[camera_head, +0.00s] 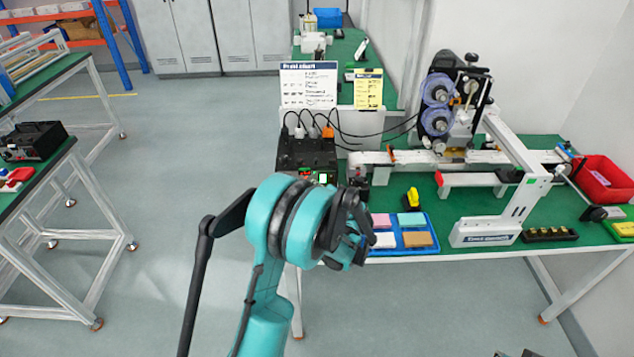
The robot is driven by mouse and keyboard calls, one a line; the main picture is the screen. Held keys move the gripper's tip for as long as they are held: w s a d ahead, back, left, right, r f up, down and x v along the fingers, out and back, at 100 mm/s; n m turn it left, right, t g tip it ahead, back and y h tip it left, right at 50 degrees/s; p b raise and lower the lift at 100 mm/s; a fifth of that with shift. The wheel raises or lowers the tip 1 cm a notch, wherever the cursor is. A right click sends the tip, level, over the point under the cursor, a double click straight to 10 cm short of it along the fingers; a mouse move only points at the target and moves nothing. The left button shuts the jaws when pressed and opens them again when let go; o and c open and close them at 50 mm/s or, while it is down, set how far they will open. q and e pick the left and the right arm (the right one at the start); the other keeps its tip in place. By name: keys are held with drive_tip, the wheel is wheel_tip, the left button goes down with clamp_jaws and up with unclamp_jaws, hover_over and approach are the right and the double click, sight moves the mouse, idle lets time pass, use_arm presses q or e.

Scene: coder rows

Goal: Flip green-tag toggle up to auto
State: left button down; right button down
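A black control box (306,153) with cables plugged into its top stands at the left end of the green-topped bench. No toggle lever can be made out at this size, and my arm hides part of the lower front. My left gripper (350,245), dark on a teal arm, is in front of and below the box, beside the blue tray; its fingers are seen edge-on and their opening is unclear. Dark tips at the bottom right edge may be my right gripper (516,354).
A blue tray (434,248) with coloured blocks lies right of my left gripper, a yellow-and-black item (411,199) behind it. A white machine with purple reels (437,106) and a red bin (602,182) stand farther right. Signs (308,86) rise behind the box.

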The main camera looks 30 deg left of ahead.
use_arm(q)
drive_tip(key=shift+w+a+r+m+g+h+p, duration=0.15)
drive_tip(key=shift+r+m+g+h+p, duration=0.2)
drive_tip(key=shift+g+h+p, duration=0.65)
drive_tip(key=shift+w+a+r+m+g+h+p, duration=0.2)
drive_tip(key=shift+r+g+h+p, duration=0.45)
drive_tip(key=shift+p, duration=0.65)
drive_tip(key=shift+d+f+g, duration=0.15)
drive_tip(key=shift+f+g, duration=0.05)
drive_tip(key=shift+g, duration=0.05)
drive_tip(key=c, duration=1.9)
unclamp_jaws()
drive_tip(key=shift+c, duration=0.2)
drive_tip(key=v, duration=1.2)
drive_tip(key=shift+s+d, duration=0.1)
